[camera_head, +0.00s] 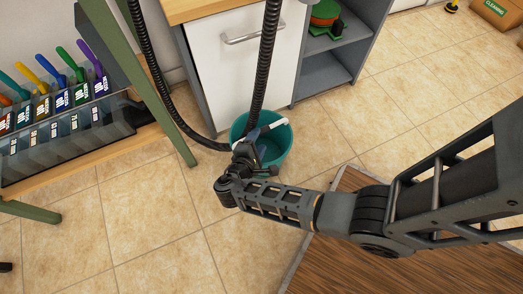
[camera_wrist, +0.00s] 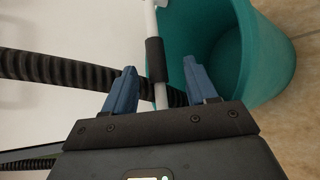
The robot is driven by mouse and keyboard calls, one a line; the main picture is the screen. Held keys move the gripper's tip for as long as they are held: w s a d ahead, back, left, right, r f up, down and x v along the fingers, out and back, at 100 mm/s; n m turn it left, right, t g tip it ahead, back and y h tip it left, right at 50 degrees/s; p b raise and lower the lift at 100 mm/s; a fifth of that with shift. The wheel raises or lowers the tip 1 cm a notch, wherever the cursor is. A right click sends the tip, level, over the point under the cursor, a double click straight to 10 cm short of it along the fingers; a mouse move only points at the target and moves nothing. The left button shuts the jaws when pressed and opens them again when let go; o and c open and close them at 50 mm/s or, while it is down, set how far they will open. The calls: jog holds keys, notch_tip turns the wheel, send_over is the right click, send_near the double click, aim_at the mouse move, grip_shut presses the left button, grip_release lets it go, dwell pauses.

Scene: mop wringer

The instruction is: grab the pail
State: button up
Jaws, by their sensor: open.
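The teal pail (camera_head: 281,147) stands on the tiled floor in front of the white cabinet. In the wrist view the pail (camera_wrist: 275,60) fills the upper right, with its opening partly in sight. Its white handle (camera_head: 272,126) sticks up at the rim; in the wrist view the handle (camera_wrist: 161,95) carries a dark grip sleeve (camera_wrist: 155,60). My gripper (camera_head: 254,139) is over the pail's near left side and hides part of it. In the wrist view my gripper (camera_wrist: 158,75) is open, with the handle between its blue fingers.
A black corrugated hose (camera_head: 265,60) hangs down close behind my gripper, and the wrist view shows it passing behind the fingers. The white cabinet (camera_head: 240,75) stands right behind the pail. A green table leg (camera_head: 165,115) is at left. Tiled floor (camera_head: 150,225) is free in front.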

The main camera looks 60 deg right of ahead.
jog(key=b+x, duration=0.2)
jog(key=x, duration=0.4)
jog(key=shift+w+d+r, duration=0.1)
jog(key=shift+w+r, duration=0.05)
jog(key=shift+w, duration=0.05)
grip_shut()
dwell(0.5)
